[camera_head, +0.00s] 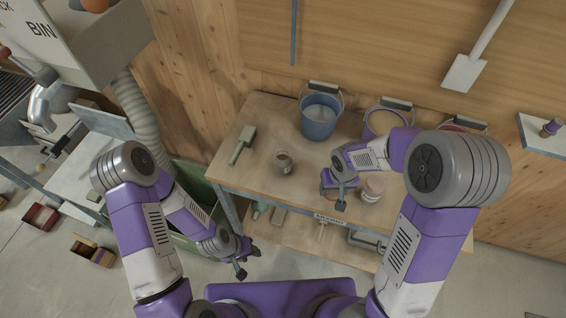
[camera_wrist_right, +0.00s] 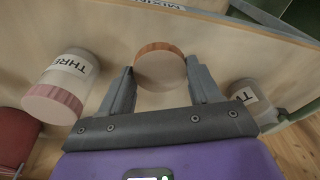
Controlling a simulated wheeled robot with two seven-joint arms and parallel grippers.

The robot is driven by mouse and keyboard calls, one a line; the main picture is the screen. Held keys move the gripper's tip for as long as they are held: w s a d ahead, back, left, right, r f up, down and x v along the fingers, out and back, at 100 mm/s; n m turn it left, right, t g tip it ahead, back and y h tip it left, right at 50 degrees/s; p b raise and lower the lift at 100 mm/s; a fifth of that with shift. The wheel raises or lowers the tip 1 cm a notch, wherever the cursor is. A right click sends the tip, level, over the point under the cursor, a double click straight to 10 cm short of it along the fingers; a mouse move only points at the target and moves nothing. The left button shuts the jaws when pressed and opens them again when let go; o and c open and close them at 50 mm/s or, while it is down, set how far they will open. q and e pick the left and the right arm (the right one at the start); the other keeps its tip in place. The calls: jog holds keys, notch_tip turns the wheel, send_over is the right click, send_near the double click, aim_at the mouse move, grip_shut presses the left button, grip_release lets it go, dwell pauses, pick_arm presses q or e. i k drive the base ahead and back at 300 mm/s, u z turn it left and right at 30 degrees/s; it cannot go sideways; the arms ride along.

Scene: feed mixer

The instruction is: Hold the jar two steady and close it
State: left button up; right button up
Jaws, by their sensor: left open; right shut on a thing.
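An open jar (camera_head: 283,162) with brown contents stands on the bench. A jar labelled with a word starting in T (camera_wrist_right: 250,98), probably the same one, is at the right of the right wrist view, partly cut off by my gripper. My right gripper (camera_head: 338,190) is shut on a round, orange-brown-rimmed lid (camera_wrist_right: 160,66); the lid is between its fingers (camera_wrist_right: 160,82), above the bench to the right of the open jar. My left gripper (camera_head: 240,266) is open and empty, low in front of the bench, away from the jar.
A pink-lidded jar (camera_head: 373,189), labelled THREE in the wrist view (camera_wrist_right: 62,85), stands close to my right gripper. A blue bucket (camera_head: 319,118) and another bucket (camera_head: 385,121) stand behind. A green-grey scoop (camera_head: 242,145) lies left on the bench (camera_head: 262,112).

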aim_at(282, 158)
jog(key=k, duration=1.25)
jog(key=z, duration=0.9)
jog(key=i, duration=1.35)
jog(key=u, duration=0.35)
